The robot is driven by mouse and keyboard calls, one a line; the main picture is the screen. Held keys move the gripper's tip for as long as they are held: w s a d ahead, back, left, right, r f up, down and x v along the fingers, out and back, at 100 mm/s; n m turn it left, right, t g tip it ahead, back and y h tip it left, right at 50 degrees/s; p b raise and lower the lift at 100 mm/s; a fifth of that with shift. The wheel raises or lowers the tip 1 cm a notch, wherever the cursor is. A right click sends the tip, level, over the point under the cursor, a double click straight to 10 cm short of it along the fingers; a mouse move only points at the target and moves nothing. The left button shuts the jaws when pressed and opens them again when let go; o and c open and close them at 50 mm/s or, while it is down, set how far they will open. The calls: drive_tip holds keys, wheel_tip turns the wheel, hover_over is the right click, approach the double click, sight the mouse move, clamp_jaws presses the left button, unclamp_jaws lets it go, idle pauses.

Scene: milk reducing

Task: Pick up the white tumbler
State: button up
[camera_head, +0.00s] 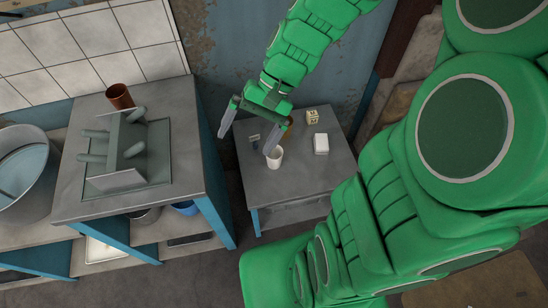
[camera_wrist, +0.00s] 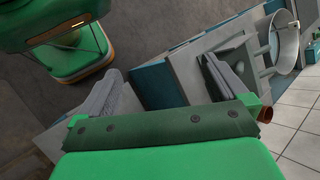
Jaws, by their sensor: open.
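The white tumbler (camera_head: 275,160) stands upright near the front of the small grey table (camera_head: 330,166). My gripper (camera_head: 246,143) hangs over the left part of that table with its two grey fingers spread and nothing between them. In the head view its right fingertip overlaps the tumbler's upper rim, and I cannot tell whether they touch. In the wrist view my gripper (camera_wrist: 168,80) also shows open and empty. The tumbler does not show in the wrist view.
On the small table are a cream box (camera_head: 312,116), a white block (camera_head: 321,143) and a small dark item (camera_head: 254,138). A brown object is partly hidden behind my gripper. A taller grey counter (camera_head: 188,130) on the left holds a rack (camera_head: 125,150) and brown cup (camera_head: 119,96).

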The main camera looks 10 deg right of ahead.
drive_tip(key=w+d+f+m+t+y, duration=0.2)
drive_tip(key=w+f+m+t+y, duration=0.5)
drive_tip(key=w+f, duration=1)
drive_tip(key=w+d+f+m+t+h, duration=0.1)
drive_tip(key=d+f+m+t, duration=0.1)
drive_tip(key=d+f+m, duration=0.45)
drive_tip(key=d+f+m+t+h, duration=0.15)
drive_tip(key=f+m, duration=0.25)
drive_tip(key=f, duration=0.6)
drive_tip(key=w+d+f+m+t, duration=0.1)
drive_tip(key=d+f+m, duration=0.4)
drive_tip(key=f, duration=0.3)
drive_tip(key=shift+s+f+x, duration=0.1)
drive_tip(key=shift+x, duration=1.15)
drive_tip(key=shift+s+f+x, duration=0.15)
drive_tip(key=shift+x, duration=1.1)
drive_tip(key=shift+s+f+x, duration=0.1)
drive_tip(key=shift+x, duration=1.15)
drive_tip(key=c, duration=1.1)
drive_tip(key=shift+r, duration=5)
